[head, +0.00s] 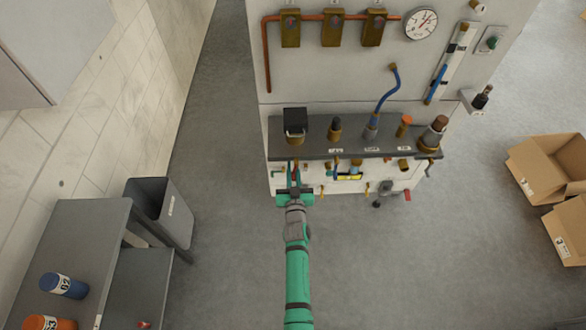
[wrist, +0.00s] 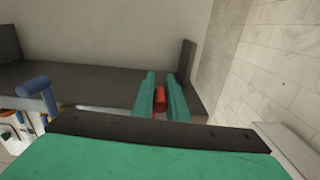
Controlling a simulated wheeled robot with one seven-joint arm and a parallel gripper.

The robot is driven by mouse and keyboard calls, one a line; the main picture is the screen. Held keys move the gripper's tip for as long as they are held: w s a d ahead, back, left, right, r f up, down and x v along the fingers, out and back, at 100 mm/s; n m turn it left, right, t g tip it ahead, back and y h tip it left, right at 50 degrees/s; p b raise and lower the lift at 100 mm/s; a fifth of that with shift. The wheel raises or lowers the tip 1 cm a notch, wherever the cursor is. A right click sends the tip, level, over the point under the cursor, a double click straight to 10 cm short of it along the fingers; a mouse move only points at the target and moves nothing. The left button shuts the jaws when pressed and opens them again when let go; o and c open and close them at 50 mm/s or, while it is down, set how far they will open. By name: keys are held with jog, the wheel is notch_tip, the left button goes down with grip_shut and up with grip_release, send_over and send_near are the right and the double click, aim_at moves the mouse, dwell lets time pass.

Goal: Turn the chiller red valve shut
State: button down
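My gripper (head: 294,172) reaches the lower front of the chiller cabinet, under the left end of its dark shelf. In the wrist view its two green fingers (wrist: 162,86) stand on either side of a red handle (wrist: 160,99), which appears to be the red valve. The gap between the fingers is about as wide as the handle. I cannot tell whether they press on it. The valve's body and pipe are hidden by my gripper. Another red handle (head: 407,195) hangs lower right on the cabinet front, apart from my gripper.
The dark shelf (head: 345,150) juts out above my gripper and carries several fittings. A blue handle (wrist: 33,87) shows left in the wrist view. A grey bin (head: 160,205) and table (head: 85,225) stand left; cardboard boxes (head: 548,165) lie right. Open floor surrounds the arm.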

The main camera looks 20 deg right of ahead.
jog(key=shift+d, duration=0.1)
jog(key=shift+s+d+n, duration=0.2)
jog(key=shift+d+n, duration=0.35)
jog(key=shift+n, duration=0.65)
jog(key=c, duration=1.7)
grip_release()
jog(key=shift+c, duration=0.2)
jog(key=shift+s, duration=0.1)
jog(key=v, duration=1)
jog(key=shift+s, duration=0.3)
jog(key=shift+a, duration=0.15)
